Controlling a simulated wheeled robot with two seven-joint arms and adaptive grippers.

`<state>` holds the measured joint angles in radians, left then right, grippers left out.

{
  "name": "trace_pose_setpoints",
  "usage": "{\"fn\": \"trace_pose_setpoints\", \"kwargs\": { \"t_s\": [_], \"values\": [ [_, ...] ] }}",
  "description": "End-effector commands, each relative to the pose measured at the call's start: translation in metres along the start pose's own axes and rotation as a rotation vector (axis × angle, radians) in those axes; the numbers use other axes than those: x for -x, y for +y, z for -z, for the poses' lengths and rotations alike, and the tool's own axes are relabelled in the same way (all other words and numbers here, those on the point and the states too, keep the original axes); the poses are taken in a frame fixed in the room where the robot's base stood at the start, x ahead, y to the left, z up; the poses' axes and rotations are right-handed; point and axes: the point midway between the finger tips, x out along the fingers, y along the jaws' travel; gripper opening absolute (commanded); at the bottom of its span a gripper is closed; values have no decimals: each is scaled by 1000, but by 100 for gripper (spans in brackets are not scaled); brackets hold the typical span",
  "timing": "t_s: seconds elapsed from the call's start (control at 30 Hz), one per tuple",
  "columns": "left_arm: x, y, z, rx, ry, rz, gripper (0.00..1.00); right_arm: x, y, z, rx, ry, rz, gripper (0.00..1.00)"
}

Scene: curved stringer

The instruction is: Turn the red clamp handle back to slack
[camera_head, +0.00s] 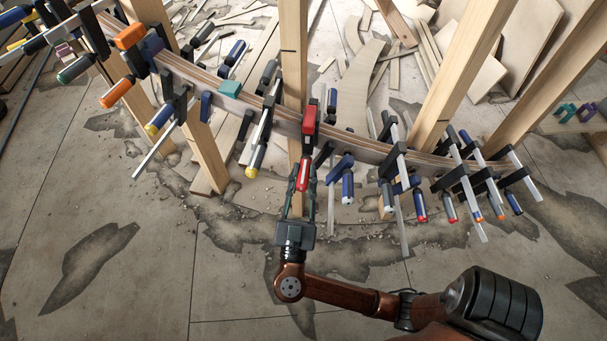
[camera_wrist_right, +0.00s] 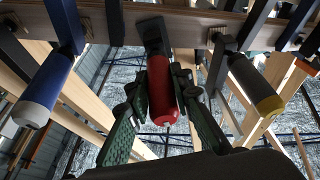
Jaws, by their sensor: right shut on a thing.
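The red clamp handle (camera_head: 304,174) hangs below the curved laminated stringer, near the middle of the head view. Its clamp has a red body (camera_head: 310,117) on the stringer (camera_head: 352,147). My right gripper (camera_head: 302,182) reaches up from below, with one finger on each side of the handle, and is shut on it. In the right wrist view the red handle (camera_wrist_right: 162,92) stands between the two green fingers, with its rounded end towards the camera. My left gripper is not in view.
Other clamps hang close on both sides, such as a blue-handled one (camera_head: 347,186) and a yellow-tipped one (camera_head: 255,163). Wooden posts (camera_head: 292,60) support the stringer. Offcuts lie on the floor behind. The cracked floor (camera_head: 150,270) in front is clear.

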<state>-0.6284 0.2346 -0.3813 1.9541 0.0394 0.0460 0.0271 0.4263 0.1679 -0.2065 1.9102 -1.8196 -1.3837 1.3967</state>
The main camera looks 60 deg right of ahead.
Motion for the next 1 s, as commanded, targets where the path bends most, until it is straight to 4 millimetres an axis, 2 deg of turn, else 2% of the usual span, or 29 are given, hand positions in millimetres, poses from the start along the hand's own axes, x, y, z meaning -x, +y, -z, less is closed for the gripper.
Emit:
{"fn": "trace_pose_setpoints", "kwargs": {
  "t_s": [0.1,0.43,0.77,1.0],
  "values": [
    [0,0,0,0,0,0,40,0,0,0,0,-1,0,0],
    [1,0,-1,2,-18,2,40,0,0,1,30,0,13,0],
    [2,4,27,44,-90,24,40,-1,2,4,215,1,90,0],
    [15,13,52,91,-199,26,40,-2,3,7,422,2,175,0]
  ]
}}
